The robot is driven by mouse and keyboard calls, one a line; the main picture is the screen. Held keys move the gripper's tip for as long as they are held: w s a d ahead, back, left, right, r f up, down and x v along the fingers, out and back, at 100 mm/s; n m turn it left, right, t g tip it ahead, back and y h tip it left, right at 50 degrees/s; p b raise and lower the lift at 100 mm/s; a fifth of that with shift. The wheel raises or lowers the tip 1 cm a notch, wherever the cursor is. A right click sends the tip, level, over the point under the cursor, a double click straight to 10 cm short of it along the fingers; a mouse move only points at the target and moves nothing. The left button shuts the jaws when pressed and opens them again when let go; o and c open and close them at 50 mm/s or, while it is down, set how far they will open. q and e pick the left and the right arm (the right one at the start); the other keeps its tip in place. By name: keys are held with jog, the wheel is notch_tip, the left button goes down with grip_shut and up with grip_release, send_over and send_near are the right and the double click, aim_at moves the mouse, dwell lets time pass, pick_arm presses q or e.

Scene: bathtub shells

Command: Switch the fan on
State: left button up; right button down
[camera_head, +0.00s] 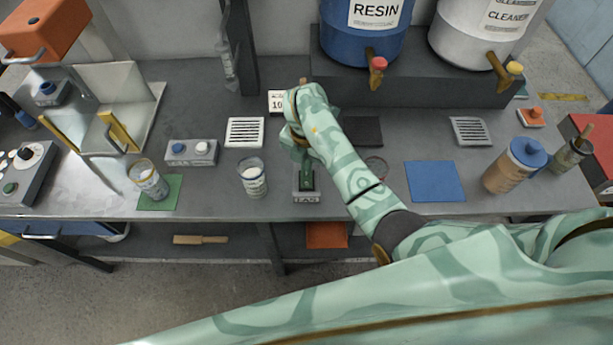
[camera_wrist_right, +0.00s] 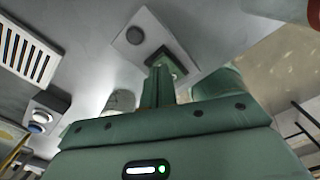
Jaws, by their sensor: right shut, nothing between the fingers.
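A small grey switch box (camera_head: 307,197) with a label on its front stands near the bench's front edge; the label's print is too small to read surely. My right gripper (camera_head: 306,178) is shut and empty, pointing down at this box and hiding most of its top. In the right wrist view the shut fingers (camera_wrist_right: 160,82) reach to the box (camera_wrist_right: 140,38), beside a dark raised part on it. I cannot tell whether they touch it. A fan itself is not clearly visible. My left gripper is not in view.
A glass cup (camera_head: 252,178) stands left of the switch box, and another cup (camera_head: 148,180) is on a green mat. A two-button box (camera_head: 191,152) and a slotted vent (camera_head: 245,132) lie behind them. A blue mat (camera_head: 434,181) and a blue-capped jar (camera_head: 514,167) are right.

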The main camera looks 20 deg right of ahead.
jog(key=shift+f+b, duration=0.6)
jog(key=shift+f, duration=0.2)
jog(key=shift+r, duration=0.1)
notch_tip(320, 180, up, 7)
jog(key=p, duration=0.6)
dwell(0.7)
